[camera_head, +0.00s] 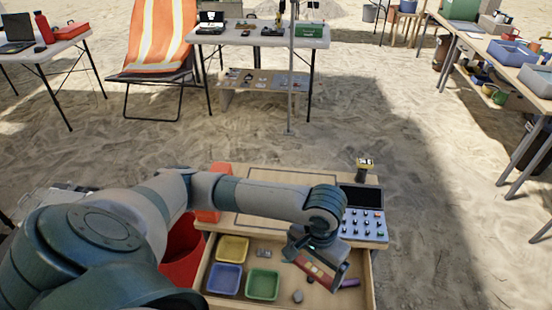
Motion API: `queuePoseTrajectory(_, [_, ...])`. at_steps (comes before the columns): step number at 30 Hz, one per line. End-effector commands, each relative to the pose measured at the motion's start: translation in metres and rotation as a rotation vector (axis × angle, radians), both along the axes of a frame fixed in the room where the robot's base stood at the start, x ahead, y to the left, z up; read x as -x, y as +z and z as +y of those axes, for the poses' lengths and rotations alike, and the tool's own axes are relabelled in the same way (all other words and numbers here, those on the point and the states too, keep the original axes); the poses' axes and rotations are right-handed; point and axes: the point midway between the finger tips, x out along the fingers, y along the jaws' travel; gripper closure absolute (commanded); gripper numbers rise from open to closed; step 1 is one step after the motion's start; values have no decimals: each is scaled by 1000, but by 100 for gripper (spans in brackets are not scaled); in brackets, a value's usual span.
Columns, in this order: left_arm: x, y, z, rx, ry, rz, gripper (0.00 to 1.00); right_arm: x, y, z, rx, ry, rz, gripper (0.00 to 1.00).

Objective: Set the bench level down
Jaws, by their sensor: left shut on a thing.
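My left arm comes in from the left and reaches across the wooden workbench (232,222). My left gripper (318,266) points down over the right part of the open tray-like section at the bench's front. It is shut on a small reddish bar with pale patches, which looks like the bench level (322,269). The bar is tilted, and the fingers hide part of it. I cannot tell whether it touches the surface below. My right gripper is not in view.
The front section holds a yellow tray (232,249), a blue tray (224,279), a green tray (263,284), a grey stone (298,296) and a purple piece (350,283). A button panel (364,224) stands behind right. A red bin (181,248) is at left.

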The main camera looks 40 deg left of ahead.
Motion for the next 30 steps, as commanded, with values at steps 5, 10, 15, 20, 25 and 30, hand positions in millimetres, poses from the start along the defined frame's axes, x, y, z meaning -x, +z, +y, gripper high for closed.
queuePoseTrajectory(5, [0,0,0,0,0,0,32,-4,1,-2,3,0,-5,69])
queuePoseTrajectory(10, [0,0,0,0,0,0,32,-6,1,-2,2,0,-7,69])
queuePoseTrajectory(15, [0,-1,0,0,-20,0,32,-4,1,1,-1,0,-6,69])
queuePoseTrajectory(20, [0,-7,-1,1,-110,1,32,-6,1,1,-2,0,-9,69])
queuePoseTrajectory(25, [2,-20,-3,2,-308,2,32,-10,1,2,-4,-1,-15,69])
queuePoseTrajectory(30, [3,-36,-5,5,-583,2,32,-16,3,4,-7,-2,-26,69])
